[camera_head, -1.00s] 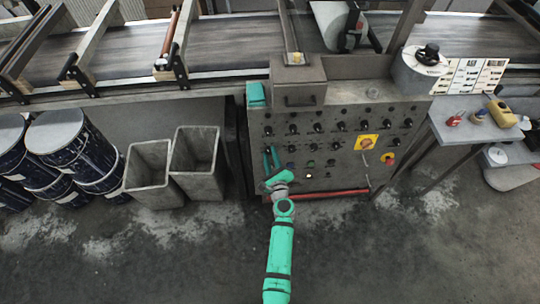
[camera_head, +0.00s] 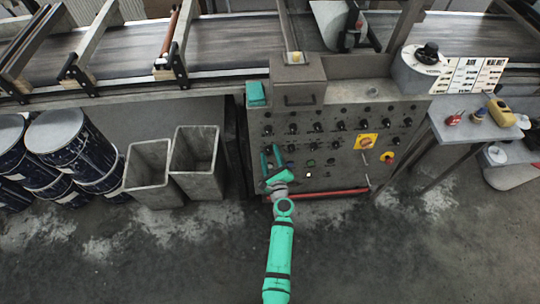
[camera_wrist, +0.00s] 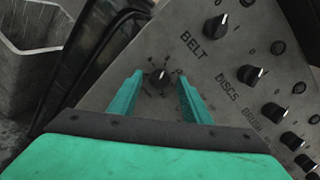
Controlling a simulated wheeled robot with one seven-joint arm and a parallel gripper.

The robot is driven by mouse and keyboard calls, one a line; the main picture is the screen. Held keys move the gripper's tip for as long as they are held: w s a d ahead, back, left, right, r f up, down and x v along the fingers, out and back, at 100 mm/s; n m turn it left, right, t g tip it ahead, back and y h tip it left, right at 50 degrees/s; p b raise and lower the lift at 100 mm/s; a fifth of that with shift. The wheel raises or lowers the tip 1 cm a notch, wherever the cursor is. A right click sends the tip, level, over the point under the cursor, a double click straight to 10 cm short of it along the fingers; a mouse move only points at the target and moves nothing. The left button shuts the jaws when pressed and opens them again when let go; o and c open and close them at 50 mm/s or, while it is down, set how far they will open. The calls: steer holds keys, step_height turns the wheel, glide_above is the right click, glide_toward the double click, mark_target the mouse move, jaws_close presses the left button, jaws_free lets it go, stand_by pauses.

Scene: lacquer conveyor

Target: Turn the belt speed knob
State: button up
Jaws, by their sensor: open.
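A small black knob (camera_wrist: 158,77) with dial marks around it sits on the grey control panel (camera_head: 330,175). It is below the printed word BELT (camera_wrist: 191,47) and a larger knob with a white pointer mark (camera_wrist: 215,25). My gripper (camera_head: 271,152) is at the lower left of the panel. In the wrist view my gripper (camera_wrist: 158,90) is open, its two green fingers on either side of the small knob, apart from it as far as I can see. Its exact distance from the panel is hard to judge.
More knobs (camera_wrist: 250,75) run along the panel, labelled DISCS and BRUSH. A yellow plate with a switch (camera_head: 366,141) and a red knob (camera_head: 388,158) are to the right. Grey bins (camera_head: 196,165) stand left of the panel. A red bar (camera_head: 335,193) runs along its bottom.

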steer(key=shift+s, duration=0.15)
steer(key=v, duration=1)
steer(key=shift+s, duration=0.15)
steer(key=shift+s, duration=0.1)
steer(key=shift+s, duration=0.1)
